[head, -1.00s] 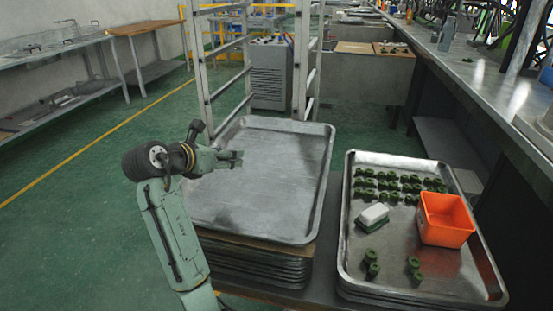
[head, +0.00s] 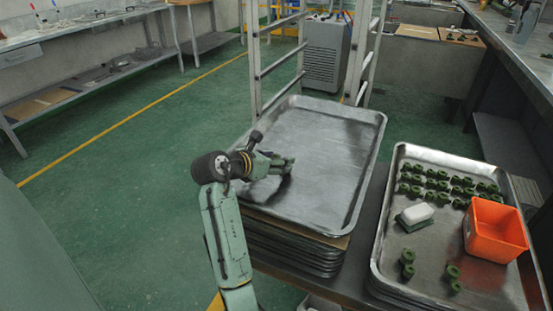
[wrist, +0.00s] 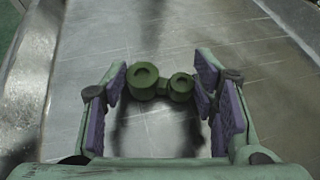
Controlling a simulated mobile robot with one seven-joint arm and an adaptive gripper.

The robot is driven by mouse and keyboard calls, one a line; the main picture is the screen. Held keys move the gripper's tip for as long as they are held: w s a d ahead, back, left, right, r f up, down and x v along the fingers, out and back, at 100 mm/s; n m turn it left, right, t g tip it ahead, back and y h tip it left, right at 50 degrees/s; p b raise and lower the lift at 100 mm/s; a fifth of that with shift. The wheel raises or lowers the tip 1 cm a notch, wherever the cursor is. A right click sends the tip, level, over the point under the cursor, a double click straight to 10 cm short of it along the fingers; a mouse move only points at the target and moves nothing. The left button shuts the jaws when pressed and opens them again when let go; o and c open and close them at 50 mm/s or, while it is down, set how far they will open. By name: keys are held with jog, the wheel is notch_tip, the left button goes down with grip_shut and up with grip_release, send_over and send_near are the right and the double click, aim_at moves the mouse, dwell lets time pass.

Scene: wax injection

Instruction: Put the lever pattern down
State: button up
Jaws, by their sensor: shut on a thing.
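The lever pattern (wrist: 162,83) is dark green, with two round, holed ends joined by a short bar. It lies crosswise between the purple pads of my gripper (wrist: 162,88) in the wrist view. My gripper is shut on it. The bare metal tray (wrist: 170,40) is below it, with a dark shadow on the tray; I cannot tell whether the pattern touches it. In the head view my gripper (head: 288,165) is over the left part of the empty tray (head: 335,135). The pattern cannot be made out there.
The empty tray tops a stack. To its right, another tray (head: 385,265) holds several green patterns (head: 440,180), an orange bin (head: 495,232) and a white block (head: 415,213) on a green piece. A metal rack (head: 255,60) stands behind. The empty tray's middle is clear.

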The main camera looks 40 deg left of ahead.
jog(key=o, duration=1)
jog(key=shift+f, duration=0.1)
jog(key=shift+c, duration=0.2)
